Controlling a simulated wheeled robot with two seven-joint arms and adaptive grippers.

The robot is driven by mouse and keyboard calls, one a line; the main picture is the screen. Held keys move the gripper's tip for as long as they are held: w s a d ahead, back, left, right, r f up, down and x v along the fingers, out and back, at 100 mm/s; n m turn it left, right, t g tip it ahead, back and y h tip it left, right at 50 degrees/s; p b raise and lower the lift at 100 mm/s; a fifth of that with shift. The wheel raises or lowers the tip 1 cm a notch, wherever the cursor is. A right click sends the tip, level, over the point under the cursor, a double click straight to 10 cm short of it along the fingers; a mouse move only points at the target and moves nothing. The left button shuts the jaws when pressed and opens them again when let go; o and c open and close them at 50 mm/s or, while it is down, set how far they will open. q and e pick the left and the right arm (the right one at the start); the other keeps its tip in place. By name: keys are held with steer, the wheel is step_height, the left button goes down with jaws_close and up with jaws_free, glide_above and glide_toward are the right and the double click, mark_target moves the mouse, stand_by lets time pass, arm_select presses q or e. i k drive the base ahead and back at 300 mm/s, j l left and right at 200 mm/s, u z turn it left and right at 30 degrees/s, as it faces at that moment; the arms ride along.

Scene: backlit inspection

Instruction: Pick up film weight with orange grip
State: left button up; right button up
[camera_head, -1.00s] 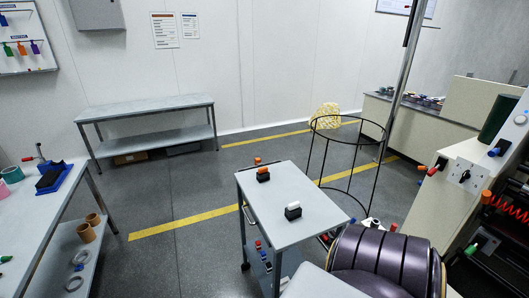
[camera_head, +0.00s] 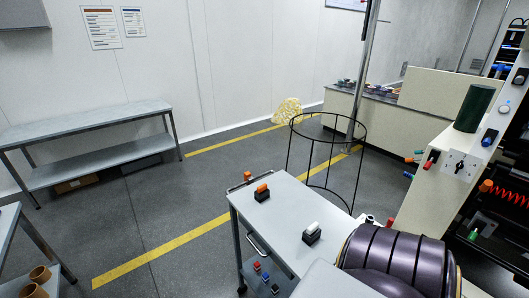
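A film weight with an orange grip (camera_head: 262,193) and a dark base stands on the grey top of a small cart (camera_head: 280,222), near its far left corner. A similar block with a white grip (camera_head: 312,233) stands on the same top, nearer to me. Another small orange piece (camera_head: 247,176) shows at the cart's far edge; I cannot tell what it belongs to. Neither of my grippers is in view, and nothing touches the orange-grip weight.
Small red, blue and dark-gripped items (camera_head: 264,277) sit on the cart's lower shelf. A large purple-black ribbed roll (camera_head: 395,262) stands close on the cart's right. A black wire hoop stand (camera_head: 328,128) is behind the cart. Open floor (camera_head: 150,215) lies left of the cart.

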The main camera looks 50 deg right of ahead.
mark_target(262, 193)
steer(key=i+z, duration=0.35)
steer(key=i, duration=0.45)
steer(key=i+z, duration=0.1)
steer(key=i, duration=0.7)
steer(key=i+u, duration=0.15)
steer(key=i, duration=1.7)
steer(key=z, duration=2.25)
